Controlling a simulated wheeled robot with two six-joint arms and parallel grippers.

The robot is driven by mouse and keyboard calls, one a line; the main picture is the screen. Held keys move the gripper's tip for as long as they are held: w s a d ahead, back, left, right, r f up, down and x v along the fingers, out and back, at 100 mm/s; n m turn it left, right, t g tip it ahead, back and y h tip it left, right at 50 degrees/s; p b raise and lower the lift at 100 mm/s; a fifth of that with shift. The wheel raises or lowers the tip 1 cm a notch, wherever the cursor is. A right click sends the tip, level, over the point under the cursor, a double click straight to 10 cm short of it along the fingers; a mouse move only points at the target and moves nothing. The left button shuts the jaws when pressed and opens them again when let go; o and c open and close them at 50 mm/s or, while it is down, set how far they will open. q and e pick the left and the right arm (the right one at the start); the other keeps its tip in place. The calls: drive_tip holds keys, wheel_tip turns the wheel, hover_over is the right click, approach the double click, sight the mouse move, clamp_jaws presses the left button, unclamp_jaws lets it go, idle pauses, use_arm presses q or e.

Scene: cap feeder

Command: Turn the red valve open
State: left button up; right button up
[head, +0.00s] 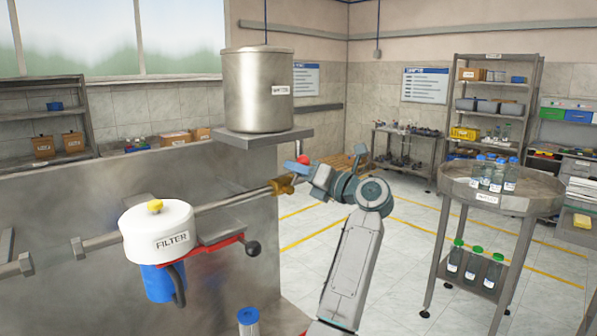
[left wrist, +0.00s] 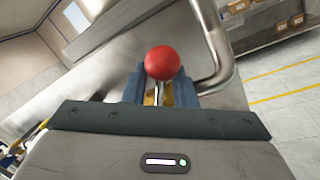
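The red valve shows as a red ball knob (head: 303,159) above a brass valve body (head: 282,186) on the pipe, below the steel tank in the head view. In the left wrist view the red ball (left wrist: 165,63) stands on a thin metal stem, with brass behind it. My left gripper (head: 316,180) reaches the valve from the right. Its blue fingers (left wrist: 160,88) lie on either side of the stem, below the ball, with a gap between them. The gripper looks open; contact with the stem cannot be told. My right gripper is not in view.
A steel tank (head: 259,95) sits on a shelf above the valve. A white filter housing (head: 158,232) stands left of it, with a red lever (head: 215,247) ending in a black knob. A round table (head: 515,190) with bottles stands at right. Floor between is clear.

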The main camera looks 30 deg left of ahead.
use_arm(q)
drive_tip(key=shift+d+f, duration=0.15)
drive_tip(key=shift+d, duration=0.1)
drive_tip(key=b+v, duration=0.4)
drive_tip(key=v, duration=0.6)
drive_tip(key=shift+d+b, duration=0.2)
drive_tip(key=shift+b, duration=0.1)
